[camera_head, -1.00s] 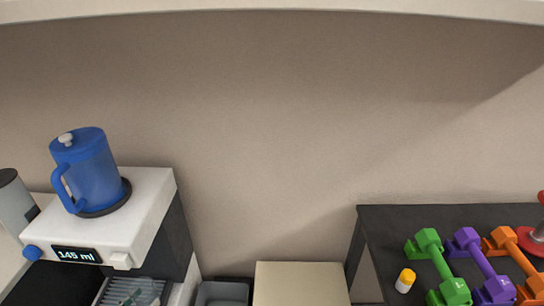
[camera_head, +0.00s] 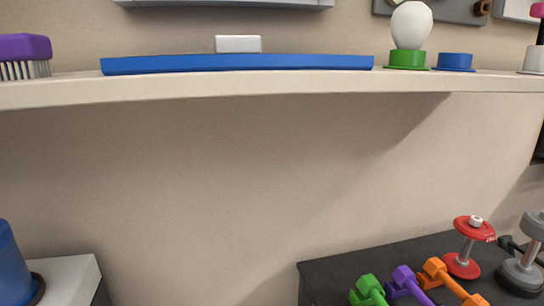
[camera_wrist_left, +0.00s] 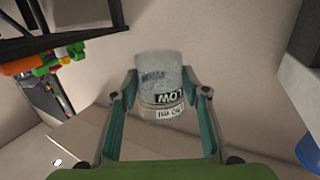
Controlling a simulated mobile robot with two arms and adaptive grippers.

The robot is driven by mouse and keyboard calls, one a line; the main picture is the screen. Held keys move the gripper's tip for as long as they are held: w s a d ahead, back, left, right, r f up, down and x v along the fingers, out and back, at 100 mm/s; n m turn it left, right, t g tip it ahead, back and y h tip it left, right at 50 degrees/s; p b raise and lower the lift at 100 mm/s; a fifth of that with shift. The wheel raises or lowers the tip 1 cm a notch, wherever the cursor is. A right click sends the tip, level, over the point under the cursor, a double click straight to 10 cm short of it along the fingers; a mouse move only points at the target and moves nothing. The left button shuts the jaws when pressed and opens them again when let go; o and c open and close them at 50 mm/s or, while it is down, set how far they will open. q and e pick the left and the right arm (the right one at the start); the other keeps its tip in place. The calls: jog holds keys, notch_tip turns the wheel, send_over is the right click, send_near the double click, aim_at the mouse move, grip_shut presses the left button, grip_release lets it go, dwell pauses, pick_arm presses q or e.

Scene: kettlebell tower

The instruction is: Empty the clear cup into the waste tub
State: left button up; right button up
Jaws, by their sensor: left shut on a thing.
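The clear cup (camera_wrist_left: 162,72) is in the left wrist view, between the fingers of my left gripper (camera_wrist_left: 161,84). The fingers are shut on its two sides. Dark print and a white label show on the cup, with the lettering upside down in this picture. Some grainy or cloudy look shows in its wall, but I cannot tell what or how much is inside. I cannot make out the waste tub in either current view. Neither gripper shows in the head view.
A pale box top (camera_wrist_left: 82,140) lies below the cup. A white unit with a blue part (camera_wrist_left: 309,152) stands close at the right. Coloured dumbbells (camera_head: 405,281) and a red-plated stand (camera_head: 463,258) are on a dark table. A shelf (camera_head: 240,88) spans the wall.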

pick_arm(q)
jog(key=r+y, duration=0.1)
jog(key=r, duration=0.2)
jog(key=a+r+n+y, duration=0.1)
jog(key=r, duration=0.3)
jog(key=a+r+n+y, duration=0.1)
jog(key=r, duration=0.2)
jog(key=shift+r+y, duration=0.3)
jog(key=shift+r, duration=0.1)
jog(key=shift+s+a+r+n, duration=0.1)
jog(key=shift+a+r+n, duration=0.1)
jog(key=shift+r+n, duration=0.15)
